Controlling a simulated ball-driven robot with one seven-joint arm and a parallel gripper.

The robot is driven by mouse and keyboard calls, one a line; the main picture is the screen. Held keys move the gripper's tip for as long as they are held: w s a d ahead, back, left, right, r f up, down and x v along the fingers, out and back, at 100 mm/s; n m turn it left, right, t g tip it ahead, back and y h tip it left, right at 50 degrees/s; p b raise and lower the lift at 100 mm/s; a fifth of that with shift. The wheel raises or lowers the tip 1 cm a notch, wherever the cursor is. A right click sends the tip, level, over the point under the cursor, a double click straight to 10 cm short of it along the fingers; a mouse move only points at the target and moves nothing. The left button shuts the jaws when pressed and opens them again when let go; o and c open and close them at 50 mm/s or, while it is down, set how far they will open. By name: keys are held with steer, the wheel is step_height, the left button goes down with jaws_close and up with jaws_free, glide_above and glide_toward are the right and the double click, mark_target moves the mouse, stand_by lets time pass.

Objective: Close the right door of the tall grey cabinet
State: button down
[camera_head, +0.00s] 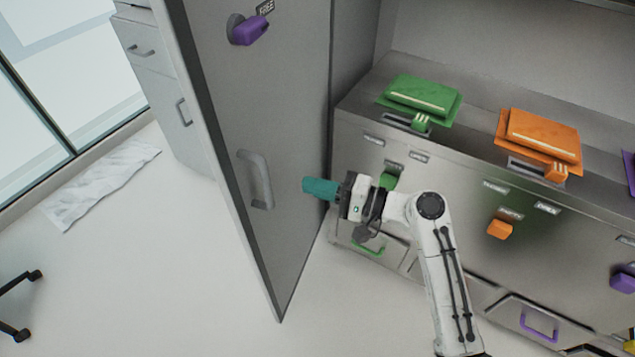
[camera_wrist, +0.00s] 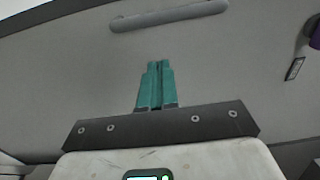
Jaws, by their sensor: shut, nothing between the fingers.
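A tall grey door (camera_head: 225,100) stands open at the left of the head view, swung out from the steel cabinet unit. Its face carries a grey bar handle (camera_head: 256,180) and a purple knob (camera_head: 249,30). My gripper (camera_head: 307,188) has its teal fingers together and empty, pointing left at the door face, to the right of the handle. In the wrist view, the fingers (camera_wrist: 155,68) point at the grey door surface (camera_wrist: 80,65), with the handle (camera_wrist: 168,15) above them. I cannot tell whether the fingertips touch the door.
The steel cabinet unit (camera_head: 460,190) at the right holds a green folder stack (camera_head: 423,94) and an orange one (camera_head: 541,134). White drawers (camera_head: 150,75) stand behind the door. The floor (camera_head: 150,270) to the door's left is mostly clear, with chair feet (camera_head: 22,334) at the edge.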

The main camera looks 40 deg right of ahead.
steer(key=p+x, duration=0.2)
steer(key=x, duration=0.8)
